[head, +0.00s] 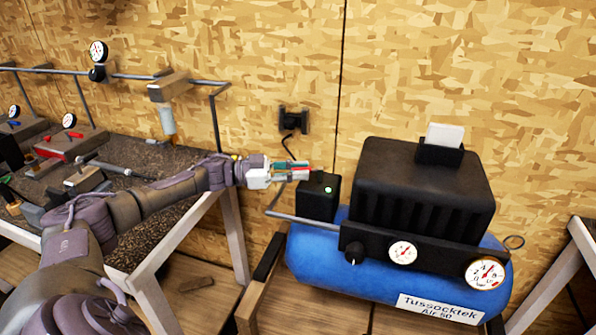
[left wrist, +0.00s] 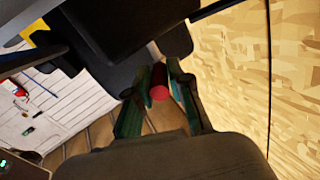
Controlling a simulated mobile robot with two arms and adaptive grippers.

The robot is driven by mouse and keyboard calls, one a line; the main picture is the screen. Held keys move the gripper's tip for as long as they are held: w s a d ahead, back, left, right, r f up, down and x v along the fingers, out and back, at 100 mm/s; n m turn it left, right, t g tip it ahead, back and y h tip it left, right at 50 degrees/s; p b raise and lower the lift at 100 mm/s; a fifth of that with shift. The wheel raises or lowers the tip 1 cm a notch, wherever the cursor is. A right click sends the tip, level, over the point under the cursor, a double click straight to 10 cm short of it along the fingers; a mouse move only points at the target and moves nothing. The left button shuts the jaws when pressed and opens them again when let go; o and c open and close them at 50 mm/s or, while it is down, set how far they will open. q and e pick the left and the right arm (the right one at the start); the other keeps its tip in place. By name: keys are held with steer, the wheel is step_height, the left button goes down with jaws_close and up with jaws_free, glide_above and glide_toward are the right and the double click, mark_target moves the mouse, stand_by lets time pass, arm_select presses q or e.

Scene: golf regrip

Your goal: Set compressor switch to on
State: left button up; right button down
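The blue compressor (head: 375,280) stands at the right in the head view, with a black ribbed housing on top. A small black box (head: 318,205) with a lit spot sits at its left end. My left gripper (head: 298,170) is at the top left of this box. In the left wrist view a red cylindrical piece (left wrist: 159,91) lies between the fingers of my left gripper (left wrist: 160,78). The fingers stand apart on either side of it; whether they press on it cannot be told. No switch label or position is readable. My right gripper is not in view.
A dark workbench (head: 140,160) with tools and a pipe rack stands at the left. A wall outlet (head: 293,120) is behind my gripper. Gauges (head: 403,252) and a black knob (head: 354,253) sit on the compressor's front. A chipboard wall closes the back.

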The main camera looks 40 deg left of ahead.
arm_select(q)
steer(key=shift+o, duration=1.4)
steer(key=v, duration=1.2)
steer(key=shift+c, duration=0.3)
